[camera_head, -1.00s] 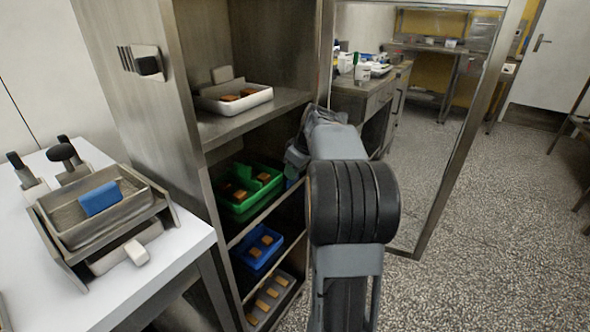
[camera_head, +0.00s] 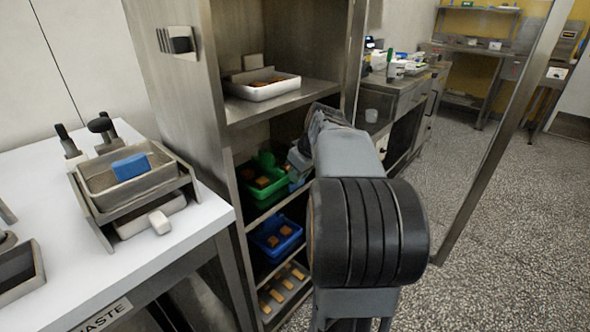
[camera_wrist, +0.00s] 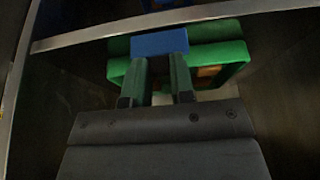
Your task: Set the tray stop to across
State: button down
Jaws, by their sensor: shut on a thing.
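A blue piece (camera_wrist: 160,42) shows at the front of a green tray (camera_wrist: 232,52) in the wrist view; I take it for the tray stop, though I cannot be sure. My gripper (camera_wrist: 159,62) has its two fingers at this piece and is shut on it. In the head view my gripper (camera_head: 298,160) reaches into the cabinet at the right end of the green tray (camera_head: 265,160), which holds brown pieces. My own arm hides part of that shelf.
The steel cabinet (camera_head: 230,155) has a white tray (camera_head: 262,92) above and a blue tray (camera_head: 275,248) and grey tray (camera_head: 283,300) below, all with brown pieces. The white table (camera_head: 195,235) stands left. Cabinet walls are close to my gripper.

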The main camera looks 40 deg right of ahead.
jog(key=shift+a, duration=0.35)
jog(key=c, duration=1)
grip_release()
jog(key=shift+o, duration=0.2)
jog(key=shift+s, duration=0.1)
jog(key=a+p+v, duration=0.1)
jog(key=p+v, duration=0.3)
jog(key=v, duration=0.9)
jog(key=shift+d+r, duration=0.4)
jog(key=shift+d, duration=0.1)
jog(key=shift+s, duration=0.15)
